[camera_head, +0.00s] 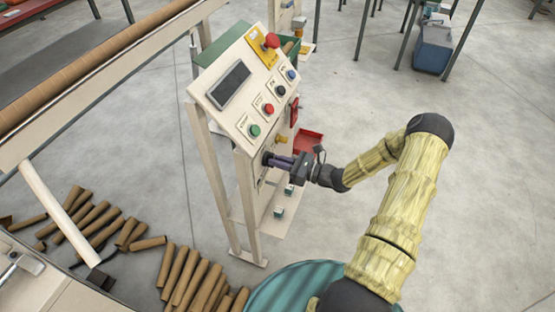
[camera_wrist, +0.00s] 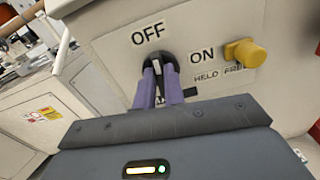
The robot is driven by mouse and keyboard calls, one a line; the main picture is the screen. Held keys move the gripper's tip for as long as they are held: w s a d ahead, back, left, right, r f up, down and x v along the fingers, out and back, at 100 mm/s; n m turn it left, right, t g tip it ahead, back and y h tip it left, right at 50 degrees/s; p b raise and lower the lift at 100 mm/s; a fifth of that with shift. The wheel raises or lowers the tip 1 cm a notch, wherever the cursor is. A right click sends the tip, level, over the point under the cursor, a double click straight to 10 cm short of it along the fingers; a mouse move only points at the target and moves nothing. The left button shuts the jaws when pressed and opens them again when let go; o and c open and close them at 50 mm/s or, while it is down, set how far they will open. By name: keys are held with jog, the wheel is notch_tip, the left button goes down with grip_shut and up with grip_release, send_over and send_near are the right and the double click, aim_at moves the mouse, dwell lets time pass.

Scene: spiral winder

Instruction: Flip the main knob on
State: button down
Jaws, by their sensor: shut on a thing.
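The main knob (camera_wrist: 168,58) is a black rotary knob with a light edge on a pale panel in the wrist view. The word OFF is printed above and left of it, and ON to its right. My gripper (camera_wrist: 159,72) has its two purple fingers shut on the knob, one on each side. The fingers partly cover the knob, so I cannot tell its exact setting. In the head view my gripper (camera_head: 270,160) reaches the side of the control box (camera_head: 222,118) from the right; the knob is mostly hidden there.
A yellow knob (camera_wrist: 245,53) sits right of ON. A red button (camera_head: 271,40), a dark screen (camera_head: 230,84) and several small buttons are on the box's sloped face. A red tray (camera_head: 308,140) is behind my gripper. Cardboard tubes (camera_head: 187,277) lie on the floor at lower left.

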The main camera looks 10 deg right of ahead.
jog(key=shift+w+d+f+m+p, duration=0.15)
jog(key=shift+m+p, duration=0.9)
jog(key=shift+m, duration=1.75)
jog(key=shift+w+d+m+p, duration=0.1)
jog(key=shift+m+p, duration=1)
jog(key=shift+m, duration=1.7)
jog(key=shift+w+d+f+m+p, duration=0.15)
jog(key=shift+m+p, duration=0.9)
jog(key=shift+m, duration=1.75)
jog(key=shift+r, duration=0.1)
jog(key=c, duration=1.5)
grip_release()
jog(key=shift+s+a, duration=0.1)
jog(key=shift+s, duration=0.1)
